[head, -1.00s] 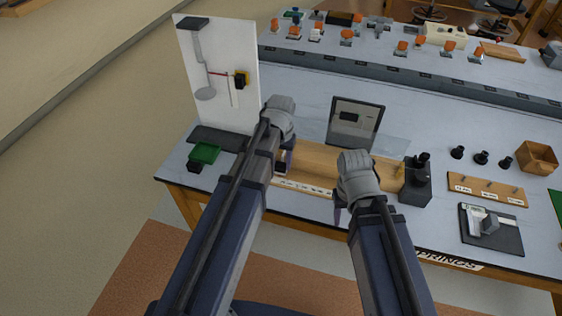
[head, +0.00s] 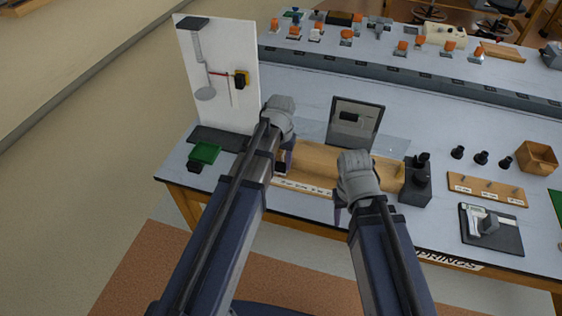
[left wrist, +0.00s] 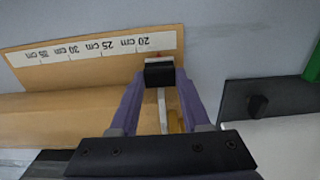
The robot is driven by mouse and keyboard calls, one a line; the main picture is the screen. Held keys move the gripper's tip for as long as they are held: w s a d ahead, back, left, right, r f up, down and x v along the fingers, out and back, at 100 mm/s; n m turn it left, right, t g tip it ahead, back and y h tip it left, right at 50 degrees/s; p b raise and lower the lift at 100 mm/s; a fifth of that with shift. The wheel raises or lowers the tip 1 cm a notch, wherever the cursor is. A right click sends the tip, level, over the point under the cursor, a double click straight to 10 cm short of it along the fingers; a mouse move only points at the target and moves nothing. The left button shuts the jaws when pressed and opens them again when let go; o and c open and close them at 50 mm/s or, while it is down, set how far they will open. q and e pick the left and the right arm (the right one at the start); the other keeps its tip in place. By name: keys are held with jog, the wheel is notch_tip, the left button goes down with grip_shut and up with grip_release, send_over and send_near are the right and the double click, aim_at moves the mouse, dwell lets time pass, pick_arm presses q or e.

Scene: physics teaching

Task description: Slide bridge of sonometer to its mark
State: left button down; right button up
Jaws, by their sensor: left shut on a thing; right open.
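The sonometer is a long wooden box (head: 322,168) on the near side of the bench, with a white centimetre scale (left wrist: 90,48) along its front edge. Its bridge, a small black block (left wrist: 160,73), is between the fingertips of my left gripper (left wrist: 159,78), near the 20 cm end of the scale. A small reddish line shows just beyond the block. My left gripper also shows in the head view (head: 285,160), shut on the bridge. My right gripper (head: 341,207) is open and empty by the front edge of the box. My arms hide parts of the box.
A white upright board (head: 222,80) stands at the left, with a green block (head: 204,153) in front. A grey panel (head: 355,121) stands behind the box. A black holder (head: 415,182) is at its right end, with a wooden peg rack (head: 484,188) further right.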

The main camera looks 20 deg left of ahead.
pick_arm(q)
jog(key=d, duration=0.8)
jog(key=shift+s, duration=0.15)
jog(key=shift+c, duration=1.8)
grip_release()
jog(key=shift+r, duration=0.15)
notch_tip(320, 180, up, 8)
jog(key=p, duration=0.7)
jog(key=shift+f+p, duration=0.2)
jog(key=shift+p, duration=0.2)
